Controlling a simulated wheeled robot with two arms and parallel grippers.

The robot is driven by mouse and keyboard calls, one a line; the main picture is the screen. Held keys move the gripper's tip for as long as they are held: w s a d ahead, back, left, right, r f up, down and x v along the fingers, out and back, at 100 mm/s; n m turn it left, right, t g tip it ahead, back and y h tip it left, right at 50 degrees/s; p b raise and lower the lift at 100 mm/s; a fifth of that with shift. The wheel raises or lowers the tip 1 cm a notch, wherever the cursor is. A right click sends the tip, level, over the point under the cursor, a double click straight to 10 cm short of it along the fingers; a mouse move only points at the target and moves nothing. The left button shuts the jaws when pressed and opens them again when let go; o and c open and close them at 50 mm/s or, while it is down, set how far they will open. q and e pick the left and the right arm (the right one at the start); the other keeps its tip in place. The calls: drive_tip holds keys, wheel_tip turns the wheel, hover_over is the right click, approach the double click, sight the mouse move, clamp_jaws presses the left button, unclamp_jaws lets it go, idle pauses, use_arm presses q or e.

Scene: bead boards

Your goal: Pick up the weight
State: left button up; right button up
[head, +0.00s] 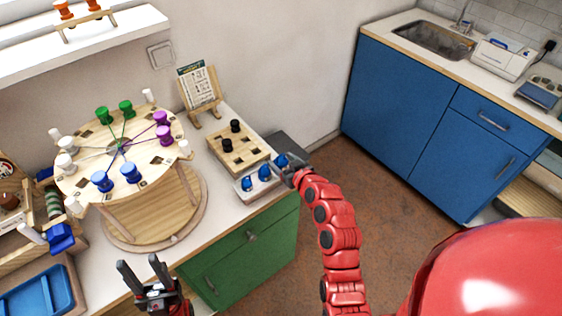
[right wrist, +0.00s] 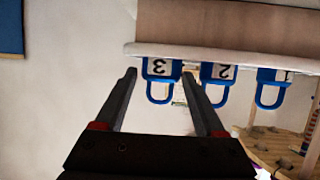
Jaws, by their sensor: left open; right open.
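Three blue weights with loop handles stand in a row on a white stand (head: 268,183) at the counter's right edge. The right wrist view shows them upside down, with labels: weight 3 (right wrist: 161,68), weight 2 (right wrist: 218,72) and weight 1 (right wrist: 272,76). My right gripper (head: 284,170) is open at the right end of the row. In the right wrist view its fingertips (right wrist: 159,74) lie on either side of weight 3 in the picture; contact cannot be told. My left gripper (head: 143,268) is open and empty over the counter's front edge.
A wooden block (head: 232,158) with black pegs stands just behind the stand. A round wooden table with coloured spools (head: 125,173) is on the left. A blue tray (head: 38,292) lies at the lower left. Open floor (head: 345,180) separates the green and blue cabinets.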

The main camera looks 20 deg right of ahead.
sight(283, 163)
clamp_jaws()
drive_tip(key=shift+r, duration=0.1)
idle(0.5)
drive_tip(key=shift+r, duration=0.2)
wheel_tip(283, 163, up, 3)
drive_tip(key=shift+f+b, duration=0.2)
drive_tip(key=shift+b, duration=0.7)
drive_tip(key=s+a+r+p, duration=0.2)
drive_tip(key=s+p, duration=0.5)
drive_tip(key=s, duration=0.9)
drive_tip(key=shift+a, duration=0.25)
